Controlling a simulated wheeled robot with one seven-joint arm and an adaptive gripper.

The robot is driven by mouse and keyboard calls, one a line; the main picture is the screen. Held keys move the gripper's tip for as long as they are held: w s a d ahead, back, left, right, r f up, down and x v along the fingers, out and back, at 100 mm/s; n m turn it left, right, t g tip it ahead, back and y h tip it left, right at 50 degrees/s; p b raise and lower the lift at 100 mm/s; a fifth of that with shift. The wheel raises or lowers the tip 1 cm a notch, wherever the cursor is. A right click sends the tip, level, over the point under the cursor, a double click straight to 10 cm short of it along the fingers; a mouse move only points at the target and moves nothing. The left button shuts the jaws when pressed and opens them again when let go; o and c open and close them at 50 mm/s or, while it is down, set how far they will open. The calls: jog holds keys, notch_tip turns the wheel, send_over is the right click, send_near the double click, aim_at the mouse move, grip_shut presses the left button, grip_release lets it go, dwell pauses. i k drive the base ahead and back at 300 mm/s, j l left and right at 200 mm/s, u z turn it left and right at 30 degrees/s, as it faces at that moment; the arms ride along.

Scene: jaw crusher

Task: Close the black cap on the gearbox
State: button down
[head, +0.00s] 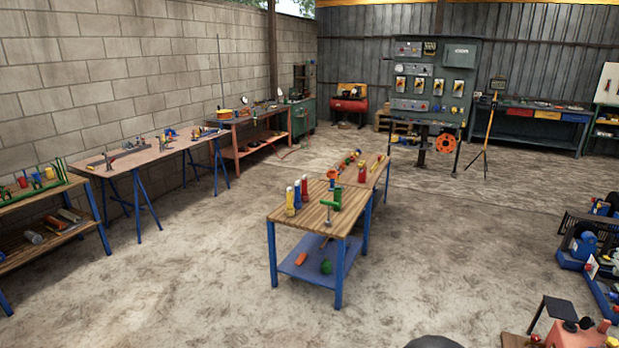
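A reddish housing (576,336) shows at the bottom right corner of the head view, cut off by the lower edge. Small dark round parts (570,326) and red knobs (604,326) sit on top of it. It may be the gearbox, but I cannot tell for sure. I cannot make out which dark part is the black cap or whether it is open. My gripper is not in view.
A wooden table with blue legs (340,275) stands mid-floor, holding bottles and tools. Workbenches (150,155) line the left wall. A grey control panel (433,80) stands at the back. Blue machines (585,245) are at right. Open floor (470,250) lies between.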

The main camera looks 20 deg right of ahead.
aim_at(585, 322)
jog(key=i+l+z, duration=0.2)
jog(key=i+z, duration=0.75)
jog(key=i, duration=0.15)
jog(key=i+j+z, duration=0.2)
jog(key=i+z, duration=0.25)
jog(key=i+l+z, duration=0.1)
jog(key=i+z, duration=0.3)
jog(key=i+j+z, duration=0.1)
jog(key=i+z, duration=0.3)
jog(key=i, duration=0.2)
jog(key=i+j+z, duration=0.2)
jog(key=i+z, duration=0.2)
jog(key=i+j+z, duration=0.4)
jog(key=i, duration=0.15)
jog(key=i+j+z, duration=0.1)
jog(key=i+z, duration=0.25)
jog(key=i+j+z, duration=0.2)
jog(key=i+z, duration=0.15)
jog(key=i+j+z, duration=0.4)
jog(key=k+l, duration=0.1)
